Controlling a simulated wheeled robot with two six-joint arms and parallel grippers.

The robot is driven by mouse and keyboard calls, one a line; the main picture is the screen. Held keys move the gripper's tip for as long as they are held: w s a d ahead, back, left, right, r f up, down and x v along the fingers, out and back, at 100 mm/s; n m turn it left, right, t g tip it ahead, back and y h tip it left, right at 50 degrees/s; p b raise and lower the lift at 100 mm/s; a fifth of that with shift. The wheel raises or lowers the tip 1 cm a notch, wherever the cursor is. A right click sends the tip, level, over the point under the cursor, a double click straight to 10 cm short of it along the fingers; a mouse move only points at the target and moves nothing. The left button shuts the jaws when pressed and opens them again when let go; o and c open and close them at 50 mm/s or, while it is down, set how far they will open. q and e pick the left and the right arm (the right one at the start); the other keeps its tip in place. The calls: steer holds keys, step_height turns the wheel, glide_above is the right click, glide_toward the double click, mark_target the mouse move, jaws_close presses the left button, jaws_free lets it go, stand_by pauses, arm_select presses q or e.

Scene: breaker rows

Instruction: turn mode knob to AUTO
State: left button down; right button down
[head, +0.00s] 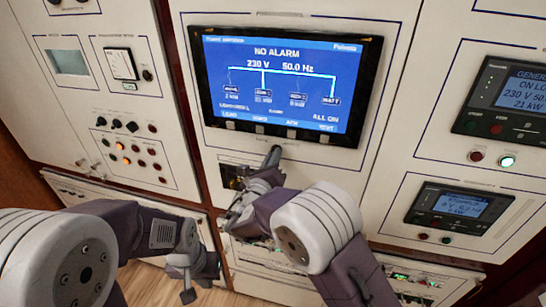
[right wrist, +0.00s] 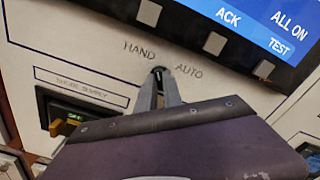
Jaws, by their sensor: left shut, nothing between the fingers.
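The mode knob (right wrist: 159,76) is on the cream panel below the big screen, between the printed words HAND (right wrist: 139,48) and AUTO (right wrist: 188,71). Only a small dark part of it shows between the fingers, so its exact pointing is hard to tell. My right gripper (right wrist: 158,88) is shut on the knob, one finger on each side. In the head view my right gripper (head: 273,158) reaches up to the panel just under the screen and hides the knob. My left gripper (head: 188,290) is shut and empty, low in front of the panels and away from the knob.
The blue screen (head: 285,78) reads NO ALARM, with a row of buttons below it. A supply unit with a yellow part (right wrist: 72,128) sits left of the knob. A left panel has lamps and switches (head: 128,148); generator displays (head: 460,205) are on the right.

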steer(key=shift+f, duration=0.1)
steer(key=shift+m+b, duration=7)
steer(key=shift+b, duration=3.75)
steer(key=c, duration=1.5)
jaws_free()
steer(key=b+v, duration=0.2)
steer(key=v, duration=0.7)
